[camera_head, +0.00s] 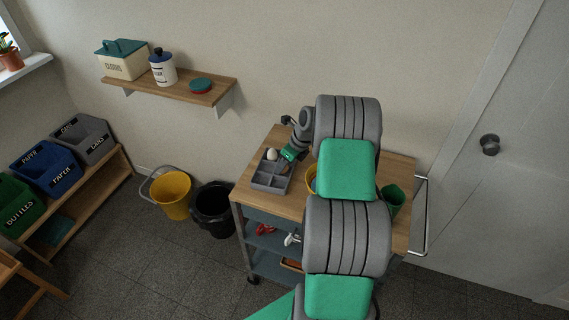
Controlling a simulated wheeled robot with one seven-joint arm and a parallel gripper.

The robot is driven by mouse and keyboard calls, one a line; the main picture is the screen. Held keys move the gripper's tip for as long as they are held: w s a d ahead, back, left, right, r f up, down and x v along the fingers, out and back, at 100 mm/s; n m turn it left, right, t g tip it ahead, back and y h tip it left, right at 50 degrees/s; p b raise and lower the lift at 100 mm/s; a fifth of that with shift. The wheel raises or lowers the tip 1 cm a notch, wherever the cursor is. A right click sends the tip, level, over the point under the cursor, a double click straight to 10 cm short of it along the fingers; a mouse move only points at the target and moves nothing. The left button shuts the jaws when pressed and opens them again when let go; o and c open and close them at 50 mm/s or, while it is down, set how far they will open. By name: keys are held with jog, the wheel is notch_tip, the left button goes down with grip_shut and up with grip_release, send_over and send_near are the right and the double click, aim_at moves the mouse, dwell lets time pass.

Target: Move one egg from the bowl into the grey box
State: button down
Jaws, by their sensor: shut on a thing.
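The grey box (269,181), divided into compartments, sits on the left part of the wooden cart top. A pale egg (271,154) shows in a far compartment of the box. My gripper (285,164) is over the right side of the box, shut on what seems to be an egg, which is small and mostly hidden. Whether it touches the box I cannot tell.
A green cup (392,199) stands at the cart's right. My arm covers the middle of the cart top (291,135). Lower shelves (268,240) hold small items. A black bin (213,210) and yellow bucket (171,195) stand left of the cart. A wall shelf (190,91) is behind.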

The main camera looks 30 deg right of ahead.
jog(key=c, duration=0.8)
grip_release()
